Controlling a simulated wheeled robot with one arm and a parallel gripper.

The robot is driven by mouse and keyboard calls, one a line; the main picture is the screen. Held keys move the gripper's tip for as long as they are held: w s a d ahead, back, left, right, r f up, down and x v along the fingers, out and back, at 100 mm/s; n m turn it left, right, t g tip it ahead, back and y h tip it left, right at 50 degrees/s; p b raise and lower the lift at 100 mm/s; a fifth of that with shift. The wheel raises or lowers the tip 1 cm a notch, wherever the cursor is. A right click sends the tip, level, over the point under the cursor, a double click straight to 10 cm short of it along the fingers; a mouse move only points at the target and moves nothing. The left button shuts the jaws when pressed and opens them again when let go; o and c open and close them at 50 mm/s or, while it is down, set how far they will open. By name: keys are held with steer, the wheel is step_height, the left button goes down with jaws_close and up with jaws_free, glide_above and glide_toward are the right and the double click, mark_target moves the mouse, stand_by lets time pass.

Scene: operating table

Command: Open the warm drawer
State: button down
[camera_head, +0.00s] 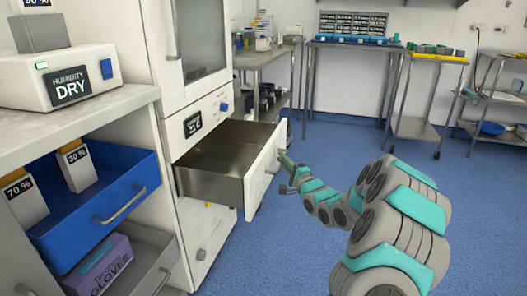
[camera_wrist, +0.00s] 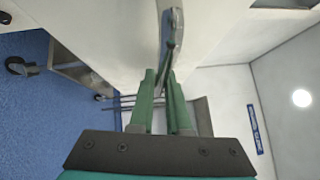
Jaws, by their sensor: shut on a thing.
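The warm drawer (camera_head: 222,158) is a metal-lined drawer with a white front, and it stands pulled well out of the white cabinet below a small temperature display. Its inside looks empty. My gripper (camera_head: 287,164) is at the drawer front, on the side facing the room. In the wrist view my gripper's green fingers (camera_wrist: 168,84) are closed around the grey bar handle (camera_wrist: 172,28) of the white drawer front (camera_wrist: 115,30).
A blue drawer (camera_head: 110,185) with labelled bottles and a lower drawer with a purple glove box (camera_head: 100,265) stand open at left. A white humidity device (camera_head: 60,80) sits on the counter. Blue floor (camera_head: 265,245) is clear in front of the cabinet. Metal tables (camera_head: 350,45) line the back.

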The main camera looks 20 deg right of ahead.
steer(key=shift+s+d+p, duration=0.25)
steer(key=shift+s+d, duration=0.25)
steer(key=shift+d, duration=0.3)
steer(key=shift+s+d+p, duration=0.2)
steer(key=shift+s+d, duration=0.3)
steer(key=shift+d, duration=0.25)
steer(key=c, duration=0.9)
jaws_free()
steer(key=v, duration=0.7)
steer(key=shift+s, duration=0.4)
